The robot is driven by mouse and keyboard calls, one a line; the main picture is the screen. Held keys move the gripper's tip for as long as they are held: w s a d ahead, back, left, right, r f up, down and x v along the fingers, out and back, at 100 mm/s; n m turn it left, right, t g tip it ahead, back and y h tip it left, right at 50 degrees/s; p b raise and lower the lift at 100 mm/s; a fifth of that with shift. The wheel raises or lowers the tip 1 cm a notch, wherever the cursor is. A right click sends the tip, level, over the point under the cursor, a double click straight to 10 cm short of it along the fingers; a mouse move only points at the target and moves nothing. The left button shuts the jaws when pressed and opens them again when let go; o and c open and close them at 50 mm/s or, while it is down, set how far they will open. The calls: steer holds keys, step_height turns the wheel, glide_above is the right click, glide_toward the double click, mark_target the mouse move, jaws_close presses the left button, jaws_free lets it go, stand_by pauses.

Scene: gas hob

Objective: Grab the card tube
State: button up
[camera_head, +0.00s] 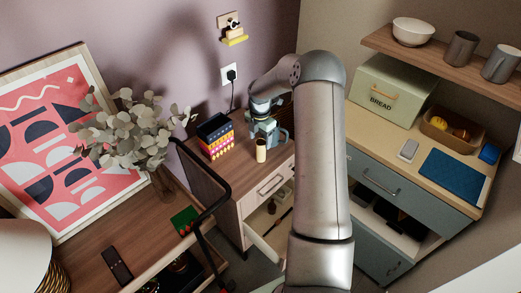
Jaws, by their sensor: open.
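The card tube (261,151) looks like a small upright tan cylinder with a dark open top. It stands near the front edge of the wooden cabinet top. My gripper (263,133) points down over the same cabinet, just above and behind the tube in the picture. Its jaws are open. The fingers are small and blend with blue-grey shapes there, so I cannot tell whether they touch the tube or how far apart they are.
A colourful patterned box (216,139) stands left of the tube. A leafy plant (130,125) and a black curved rail (212,205) are further left. At right, a counter holds a bread box (390,92), a basket (452,130) and a blue mat (452,176).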

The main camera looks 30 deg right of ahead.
mark_target(261, 151)
steer(key=shift+w+d+f+p, duration=0.1)
steer(key=shift+f+p, duration=0.35)
steer(key=shift+f, duration=0.9)
steer(key=shift+w+d+f+p, duration=0.1)
steer(key=shift+f+p, duration=0.3)
steer(key=shift+f, duration=0.95)
steer(key=c, duration=1.1)
